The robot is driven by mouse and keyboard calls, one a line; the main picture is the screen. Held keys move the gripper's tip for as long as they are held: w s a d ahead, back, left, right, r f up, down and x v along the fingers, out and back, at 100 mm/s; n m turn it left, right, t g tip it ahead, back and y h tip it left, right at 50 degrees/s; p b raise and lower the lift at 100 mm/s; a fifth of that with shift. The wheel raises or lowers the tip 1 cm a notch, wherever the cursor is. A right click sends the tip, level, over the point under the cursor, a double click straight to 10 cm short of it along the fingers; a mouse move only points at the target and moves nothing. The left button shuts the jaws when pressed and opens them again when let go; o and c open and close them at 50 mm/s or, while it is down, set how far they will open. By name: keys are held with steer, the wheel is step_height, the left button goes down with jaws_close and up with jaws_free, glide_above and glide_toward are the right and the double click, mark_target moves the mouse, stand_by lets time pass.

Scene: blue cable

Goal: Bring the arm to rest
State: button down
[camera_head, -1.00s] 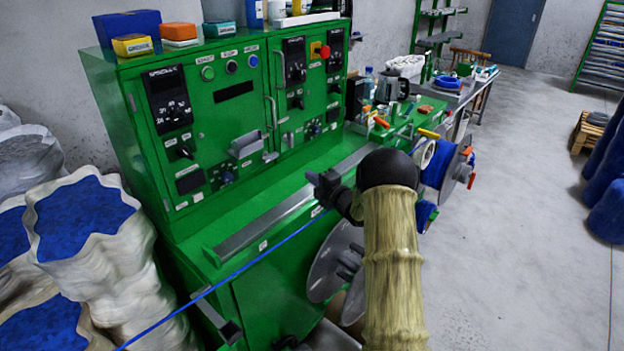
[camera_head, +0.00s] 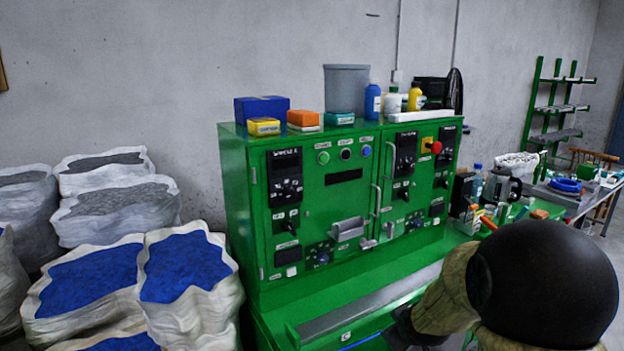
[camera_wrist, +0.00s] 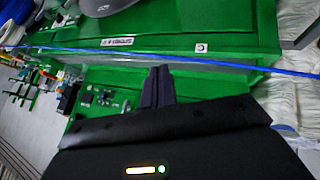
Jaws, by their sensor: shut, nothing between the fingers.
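My gripper (camera_wrist: 159,86) shows in the wrist view with its two dark fingers together and nothing between them. In the head view my arm fills the lower right, bent, with a black rounded joint and a tan sleeve. The dark end of the arm is low in that view and mostly hidden. A blue cable (camera_wrist: 180,58) runs across the wrist view beyond the fingertips, apparently apart from them. A short piece of the cable (camera_head: 362,341) shows at the bottom edge of the head view.
A green machine (camera_head: 345,255) with a control panel stands in front of me, with boxes and bottles on top. White sacks of blue granules (camera_head: 185,265) stand at left. A cluttered workbench (camera_head: 590,205) is at right, behind my arm.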

steer(key=s+a+m+g, duration=0.2)
steer(key=s+m, duration=0.1)
steer(key=s, duration=0.6)
steer(key=s+a+f+m+g, duration=0.1)
steer(key=s+a+m+g, duration=0.1)
steer(key=s, duration=0.7)
steer(key=shift+s+a+m+g+y, duration=0.35)
steer(key=shift+a+m+g, duration=0.1)
steer(key=shift+g, duration=0.15)
steer(key=shift+f, duration=0.1)
